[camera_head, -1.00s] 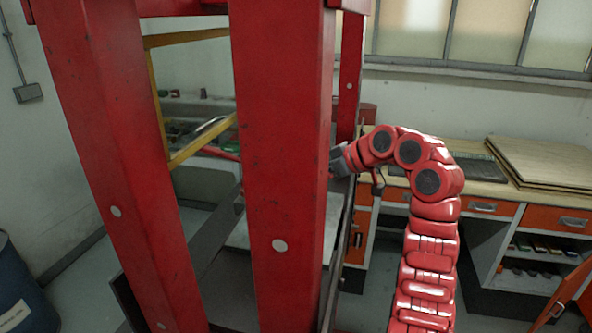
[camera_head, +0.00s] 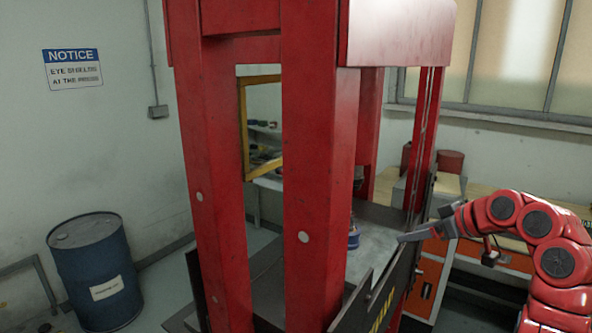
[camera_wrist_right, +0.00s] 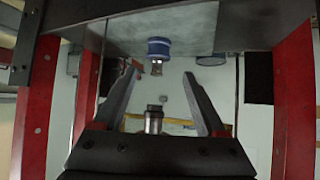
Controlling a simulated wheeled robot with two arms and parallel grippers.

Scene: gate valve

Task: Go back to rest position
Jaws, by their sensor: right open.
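My right gripper (camera_head: 407,237) is at the right in the head view, beside the red press frame (camera_head: 318,200). In the right wrist view its two fingers (camera_wrist_right: 160,74) are spread apart with nothing between the tips. A blue part with a metal stub (camera_wrist_right: 158,50) shows beyond the fingertips, apart from them, against a grey plate (camera_wrist_right: 190,28). A small blue item (camera_head: 354,238) also shows on the press bed in the head view, partly hidden by a red post. My left gripper is not in view.
A workbench with orange drawers (camera_head: 430,275) stands behind my right arm.

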